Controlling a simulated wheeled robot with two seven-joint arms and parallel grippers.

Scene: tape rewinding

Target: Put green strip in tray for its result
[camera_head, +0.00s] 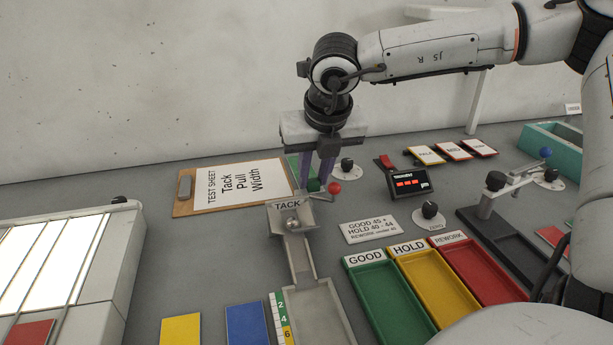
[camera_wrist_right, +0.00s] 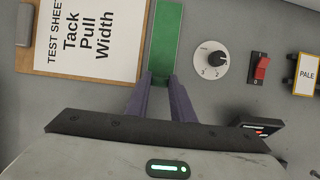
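The green strip (camera_wrist_right: 166,40) lies along the right edge of the clipboard in the right wrist view. In the head view only part of the green strip (camera_head: 293,166) shows behind my right gripper. My right gripper (camera_head: 314,184) points down with its purple fingers a little apart and a dark green patch between the tips. In the wrist view the tips (camera_wrist_right: 161,78) are over the strip's near part; whether they press on it is unclear. The green GOOD tray (camera_head: 388,296), yellow HOLD tray (camera_head: 435,280) and red REWORK tray (camera_head: 483,272) look empty. My left gripper is out of view.
The TACK ramp (camera_head: 299,255) with a steel ball and a red-knobbed lever (camera_head: 334,187) stands close in front of my right gripper. A clipboard (camera_head: 184,207), dial (camera_wrist_right: 210,59), small display (camera_head: 410,184) and score card (camera_head: 369,230) are around it. A lit panel (camera_head: 50,262) is at left.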

